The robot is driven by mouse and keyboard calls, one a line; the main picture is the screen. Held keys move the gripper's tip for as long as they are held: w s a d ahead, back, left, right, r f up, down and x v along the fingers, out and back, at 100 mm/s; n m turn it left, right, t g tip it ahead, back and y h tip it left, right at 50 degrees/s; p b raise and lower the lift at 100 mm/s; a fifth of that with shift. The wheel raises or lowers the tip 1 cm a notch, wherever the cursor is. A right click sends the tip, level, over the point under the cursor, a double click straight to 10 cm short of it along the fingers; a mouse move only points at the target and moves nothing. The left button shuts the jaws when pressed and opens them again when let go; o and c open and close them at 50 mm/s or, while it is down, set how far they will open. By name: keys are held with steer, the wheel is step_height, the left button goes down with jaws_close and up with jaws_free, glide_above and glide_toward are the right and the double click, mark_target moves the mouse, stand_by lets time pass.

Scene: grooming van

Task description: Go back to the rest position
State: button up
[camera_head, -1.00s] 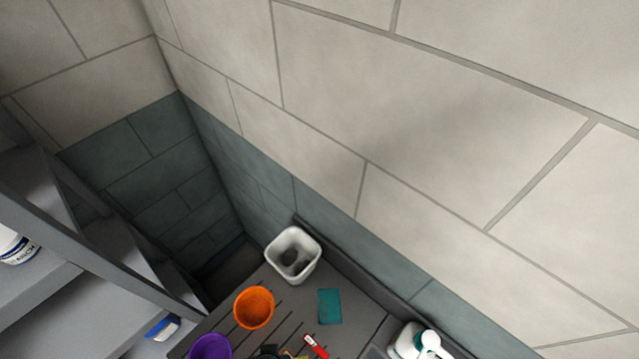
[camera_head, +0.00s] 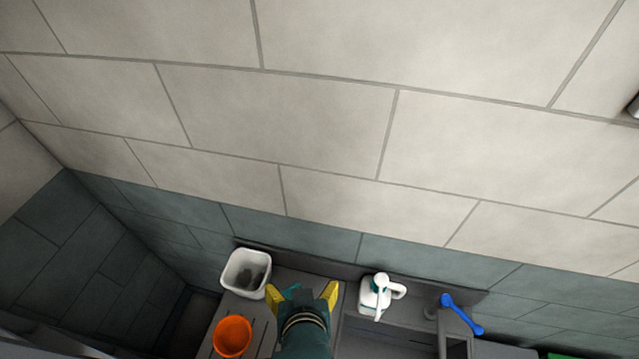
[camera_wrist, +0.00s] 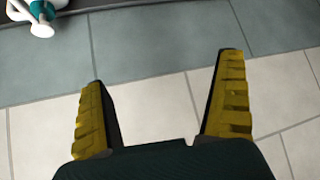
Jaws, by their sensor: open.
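My gripper (camera_head: 303,294) is open and empty, with yellow ridged fingertips spread wide in the head view. In the wrist view its two fingers (camera_wrist: 165,108) stand apart with only tiled wall between and behind them. In the head view my gripper appears over the grey counter (camera_head: 262,329), between a white bin and a white bottle. My forearm hides part of the counter below it.
A white bin (camera_head: 246,273) with dark contents and an orange cup (camera_head: 232,337) are on the left. A white and teal bottle (camera_head: 376,296) stands right of my gripper; it also shows in the wrist view (camera_wrist: 42,17). A blue-handled item (camera_head: 462,315) lies near the sink basin (camera_head: 392,341).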

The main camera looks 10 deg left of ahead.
steer(key=w+d+r+m+t+p, duration=0.1)
steer(key=w+d+r+t, duration=0.15)
steer(key=r, duration=0.45)
steer(key=w+d+r+m+t+h+p, duration=0.1)
steer(key=d+r+t, duration=0.1)
steer(key=d+r, duration=0.35)
steer(key=w+d+r+t, duration=0.1)
steer(key=w+r+t, duration=0.1)
steer(key=r, duration=0.7)
steer(key=s+d+r+t+h, duration=0.1)
steer(key=s+d+r+t, duration=0.1)
steer(key=r, duration=0.7)
steer(key=s+d+r+t+h, duration=0.1)
steer(key=s+r+t, duration=0.3)
steer(key=r, duration=0.5)
steer(key=shift+d+r+m+t+p, duration=0.3)
steer(key=shift+d+r+t+p, duration=0.15)
steer(key=shift+d+t, duration=0.15)
